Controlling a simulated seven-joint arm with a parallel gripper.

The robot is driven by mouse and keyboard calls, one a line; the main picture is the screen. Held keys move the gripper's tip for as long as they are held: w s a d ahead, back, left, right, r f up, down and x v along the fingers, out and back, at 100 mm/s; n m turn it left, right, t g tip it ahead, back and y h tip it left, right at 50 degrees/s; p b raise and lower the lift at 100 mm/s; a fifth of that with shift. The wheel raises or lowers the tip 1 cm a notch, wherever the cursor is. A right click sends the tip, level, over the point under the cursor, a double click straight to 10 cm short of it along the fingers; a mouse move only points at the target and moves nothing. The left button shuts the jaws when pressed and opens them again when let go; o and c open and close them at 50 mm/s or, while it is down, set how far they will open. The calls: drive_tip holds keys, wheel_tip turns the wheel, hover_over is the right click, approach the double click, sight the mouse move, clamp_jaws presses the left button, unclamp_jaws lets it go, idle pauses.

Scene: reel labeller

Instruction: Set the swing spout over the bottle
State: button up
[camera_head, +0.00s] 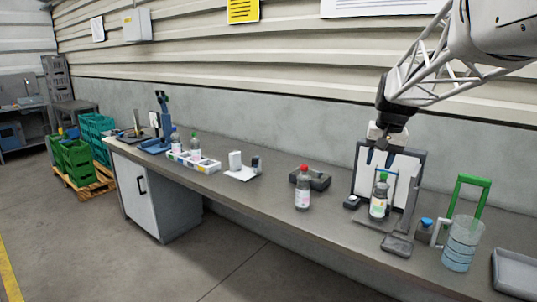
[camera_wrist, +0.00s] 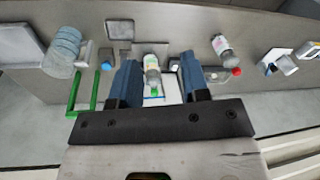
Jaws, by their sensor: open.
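A clear bottle with a green cap and a pale label (camera_head: 378,207) stands upright on the grey base of a bench device with a dark-framed white panel (camera_head: 407,170). A thin blue frame rises by the bottle. My gripper (camera_head: 380,158) is open and empty above the bottle, fingers pointing down. In the wrist view, the bottle (camera_wrist: 151,63) shows between the fingers of the gripper (camera_wrist: 158,68), with no visible contact. A green arch (camera_head: 473,181) stands to the right, beside a ribbed clear blue container (camera_head: 461,246); it also shows in the wrist view (camera_wrist: 74,92). I cannot tell which part is the swing spout.
A small blue-topped jar (camera_head: 425,228) and a grey tray (camera_head: 515,273) are to the right. A white rack (camera_head: 194,161) with bottles sits farther left. The front bench edge is clear.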

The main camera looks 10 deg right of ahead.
drive_tip(key=w+d+m, duration=0.2)
drive_tip(key=w+d, duration=0.7)
drive_tip(key=d, duration=0.5)
drive_tip(key=m+y, duration=0.1)
approach(417, 170)
drive_tip(key=f, duration=0.1)
drive_tip(key=shift+w, duration=0.2)
drive_tip(key=shift+f, duration=0.1)
drive_tip(key=shift+w+a+f, duration=0.15)
drive_tip(key=shift+w+f, duration=0.05)
drive_tip(key=shift+f, duration=1.05)
drive_tip(key=shift+w+a+f, duration=0.15)
drive_tip(key=shift+a+f, duration=0.05)
drive_tip(key=shift+f, duration=1.05)
drive_tip(key=shift+w+a+f, duration=0.15)
drive_tip(key=shift+w+f, duration=0.05)
drive_tip(key=shift+f, duration=1.05)
clamp_jaws()
